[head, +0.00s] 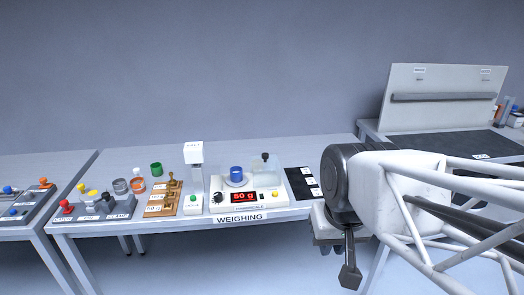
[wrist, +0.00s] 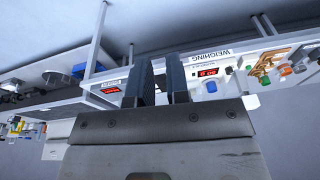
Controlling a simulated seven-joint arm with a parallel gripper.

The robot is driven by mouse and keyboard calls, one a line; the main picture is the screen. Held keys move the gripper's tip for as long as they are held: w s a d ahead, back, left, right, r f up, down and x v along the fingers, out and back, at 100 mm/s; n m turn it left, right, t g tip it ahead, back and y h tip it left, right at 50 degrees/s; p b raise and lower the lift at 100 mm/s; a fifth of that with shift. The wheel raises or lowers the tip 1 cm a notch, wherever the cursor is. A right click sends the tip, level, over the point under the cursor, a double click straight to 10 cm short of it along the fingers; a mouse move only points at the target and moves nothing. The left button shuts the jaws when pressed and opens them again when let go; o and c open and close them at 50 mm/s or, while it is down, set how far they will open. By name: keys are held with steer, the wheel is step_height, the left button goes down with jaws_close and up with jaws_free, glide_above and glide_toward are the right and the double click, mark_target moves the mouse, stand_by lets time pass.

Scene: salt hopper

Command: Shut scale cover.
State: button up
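The white scale (head: 246,206) stands on the weighing bench, its red display (head: 244,197) reading 50 g. A blue cup (head: 237,173) sits on its round pan (head: 238,182), uncovered. The clear cover (head: 262,171) with a black knob (head: 265,156) is at the right rear of the scale, beside the cup and not over it. My gripper (head: 337,262) is in front of and to the right of the scale, below bench-top level and apart from it. In the wrist view, the two fingers of my gripper (wrist: 159,78) stand apart with an empty gap. The cover is not clear there.
A white post-like device (head: 194,162) and a wooden rack with brass pieces (head: 163,201) stand left of the scale. A black mat (head: 302,183) lies to its right. Several jars and knobs are farther left. Another bench with an upright panel (head: 440,85) is at right.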

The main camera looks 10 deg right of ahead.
mark_target(275, 162)
steer(key=w+r+m, duration=0.1)
steer(key=w, duration=0.3)
steer(key=w+r+m+y, duration=0.1)
steer(key=w+m, duration=0.1)
steer(key=w, duration=0.3)
steer(key=w+r+m+g+y, duration=0.1)
steer(key=w+m, duration=0.1)
steer(key=w, duration=0.2)
steer(key=shift+w+r, duration=0.15)
steer(key=shift+w, duration=0.2)
jaws_close()
steer(key=w+d+f+m+y, duration=0.2)
steer(key=w+m, duration=0.3)
steer(key=w, duration=0.8)
steer(key=w+d+f+m+y, duration=0.2)
steer(key=w+d+f+m, duration=0.2)
steer(key=w, duration=1)
steer(key=w+d+f+m+y, duration=0.2)
steer(key=w+d+m, duration=0.3)
steer(key=w, duration=0.8)
steer(key=shift+w+f+m+t+y, duration=0.3)
steer(key=shift+w+f, duration=0.1)
steer(key=shift+f, duration=0.1)
steer(key=shift+f, duration=0.1)
